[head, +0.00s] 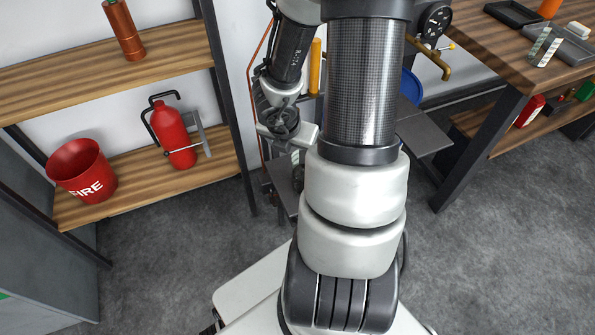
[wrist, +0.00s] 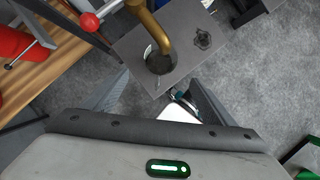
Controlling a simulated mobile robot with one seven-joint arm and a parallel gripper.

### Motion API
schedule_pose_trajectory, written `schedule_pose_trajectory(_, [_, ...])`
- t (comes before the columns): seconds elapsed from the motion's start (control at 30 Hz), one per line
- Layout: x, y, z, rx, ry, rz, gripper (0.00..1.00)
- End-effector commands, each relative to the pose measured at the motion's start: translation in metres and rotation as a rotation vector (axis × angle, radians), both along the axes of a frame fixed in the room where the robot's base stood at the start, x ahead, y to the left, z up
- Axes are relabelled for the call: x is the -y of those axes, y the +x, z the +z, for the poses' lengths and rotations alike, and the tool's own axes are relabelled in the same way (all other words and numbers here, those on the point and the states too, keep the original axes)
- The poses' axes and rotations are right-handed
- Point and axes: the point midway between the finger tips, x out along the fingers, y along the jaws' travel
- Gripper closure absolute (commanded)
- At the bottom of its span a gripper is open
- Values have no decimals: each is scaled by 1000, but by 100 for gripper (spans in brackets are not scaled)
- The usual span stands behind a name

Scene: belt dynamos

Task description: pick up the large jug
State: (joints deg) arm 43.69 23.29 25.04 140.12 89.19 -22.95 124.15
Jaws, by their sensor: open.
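What looks like the large jug (wrist: 160,63), a dark round vessel with a pale strip on its side, stands on a grey plate (wrist: 185,22) under a brass spout in the wrist view. In the head view it is mostly hidden behind my arm; a pale marked strip and dark side (head: 298,177) show below my gripper (head: 293,140). In the wrist view my gripper (wrist: 160,78) is open and empty, its fingers spread to the left and right. The jug appears between and beyond the fingertips; I cannot tell the height gap.
The brass spout (wrist: 152,27) and a red-knobbed lever (wrist: 91,21) are close to the jug. A small dark object (wrist: 202,38) is on the plate. A shelf with a fire bucket (head: 82,171) and extinguisher (head: 174,135) is left. A wooden table (head: 500,50) is right.

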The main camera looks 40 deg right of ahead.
Motion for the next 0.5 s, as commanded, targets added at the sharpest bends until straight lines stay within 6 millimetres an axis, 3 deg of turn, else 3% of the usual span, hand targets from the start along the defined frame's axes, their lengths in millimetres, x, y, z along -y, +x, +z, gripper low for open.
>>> schedule_pose_trajectory(0.03, [4, 1, -19, -3, 3, -2, 21])
schedule_pose_trajectory(0.2, [16, 9, -53, -2, 4, 2, 21])
schedule_pose_trajectory(0.5, [30, 18, -88, 0, 1, 4, 21])
